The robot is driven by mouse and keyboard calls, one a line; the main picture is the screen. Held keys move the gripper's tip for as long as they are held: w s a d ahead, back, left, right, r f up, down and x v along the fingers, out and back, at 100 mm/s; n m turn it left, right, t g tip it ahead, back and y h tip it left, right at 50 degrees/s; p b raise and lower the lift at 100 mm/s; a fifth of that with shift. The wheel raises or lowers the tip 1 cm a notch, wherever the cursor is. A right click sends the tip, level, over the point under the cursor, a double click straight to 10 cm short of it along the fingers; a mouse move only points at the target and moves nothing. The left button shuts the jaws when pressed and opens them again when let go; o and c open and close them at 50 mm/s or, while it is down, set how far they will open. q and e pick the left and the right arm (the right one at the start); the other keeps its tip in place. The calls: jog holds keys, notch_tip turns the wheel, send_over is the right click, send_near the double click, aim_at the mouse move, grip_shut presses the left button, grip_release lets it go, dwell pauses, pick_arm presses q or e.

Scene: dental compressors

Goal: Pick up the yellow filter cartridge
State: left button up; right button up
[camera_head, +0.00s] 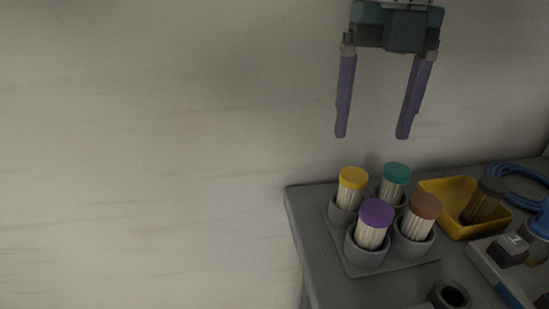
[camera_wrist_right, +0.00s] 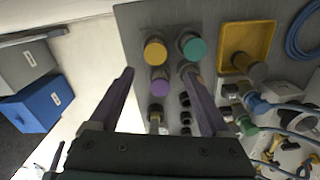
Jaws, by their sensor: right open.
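The yellow filter cartridge (camera_head: 352,178) has a yellow cap and a pale pleated body. It stands upright in a grey cup of the holder at the table's left end. It also shows from above in the right wrist view (camera_wrist_right: 155,51). My right gripper (camera_head: 371,136) is open and empty, above and beyond the cartridges in the head view. In the right wrist view its two purple fingers (camera_wrist_right: 162,74) point toward the holder, with the yellow cap between and past their tips. My left gripper is in neither view.
Teal (camera_head: 396,174), purple (camera_head: 375,213) and brown (camera_head: 425,206) cartridges stand close by in the same holder. A yellow tray (camera_head: 444,188) with a dark-capped cartridge (camera_head: 485,201) is to the right. A blue hose (camera_head: 515,168) lies behind. Left of the table is open floor.

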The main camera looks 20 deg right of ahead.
aim_at(354, 174)
notch_tip(354, 174, down, 4)
jog(key=shift+f+b, duration=0.15)
jog(key=shift+b, duration=0.2)
jog(key=f, duration=0.3)
jog(key=f+b, duration=0.1)
jog(key=shift+w+a+f, duration=0.25)
jog(key=shift+w, duration=0.15)
jog(key=shift+f, duration=0.45)
jog(key=c, duration=0.5)
grip_shut()
